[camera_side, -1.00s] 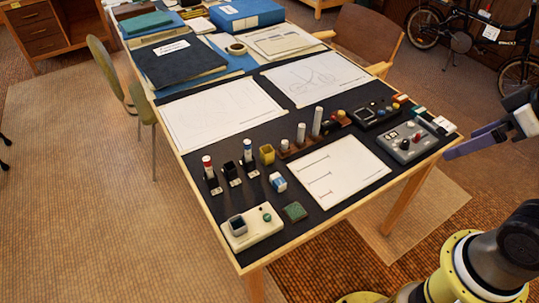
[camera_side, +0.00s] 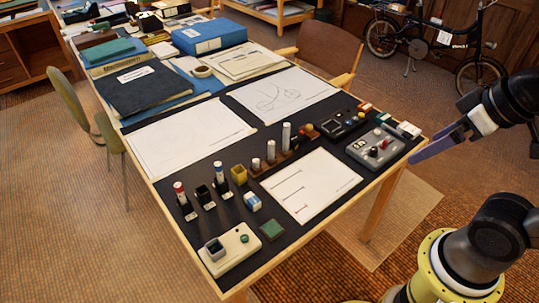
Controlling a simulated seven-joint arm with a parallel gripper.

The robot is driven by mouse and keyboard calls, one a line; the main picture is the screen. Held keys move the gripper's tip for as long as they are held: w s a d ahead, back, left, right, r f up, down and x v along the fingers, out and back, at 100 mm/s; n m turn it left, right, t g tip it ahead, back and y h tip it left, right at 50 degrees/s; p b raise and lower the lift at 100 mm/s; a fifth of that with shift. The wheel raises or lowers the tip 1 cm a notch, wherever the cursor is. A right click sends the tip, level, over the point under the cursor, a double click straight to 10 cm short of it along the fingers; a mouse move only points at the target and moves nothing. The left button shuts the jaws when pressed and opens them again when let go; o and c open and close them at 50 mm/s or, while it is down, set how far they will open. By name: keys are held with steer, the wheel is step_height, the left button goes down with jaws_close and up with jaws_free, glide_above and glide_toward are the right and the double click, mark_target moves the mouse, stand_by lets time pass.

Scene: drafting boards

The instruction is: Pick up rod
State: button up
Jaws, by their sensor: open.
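Three pale upright cylinders of stepped heights stand in a row on a brown wooden base; the tallest (camera_side: 286,136) is at the right end. Two more upright white pieces stand in small dark holders to the left: one with a red top (camera_side: 180,193), one with red and blue bands (camera_side: 219,172). I cannot tell which of these is the rod. My gripper (camera_side: 412,158) has purple fingers and is at the table's right edge, well right of all of them. It is open, with nothing seen between the fingers.
A grey control box (camera_side: 375,150) and a dark box (camera_side: 345,123) lie at the table's right end, near my gripper. A yellow cup (camera_side: 239,175), a blue-and-white block (camera_side: 252,201) and a green square (camera_side: 271,230) stand nearer the front left. Paper sheets (camera_side: 312,187) lie flat.

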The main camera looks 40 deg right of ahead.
steer(key=shift+c, duration=0.3)
steer(key=c, duration=0.6)
steer(key=shift+o, duration=0.2)
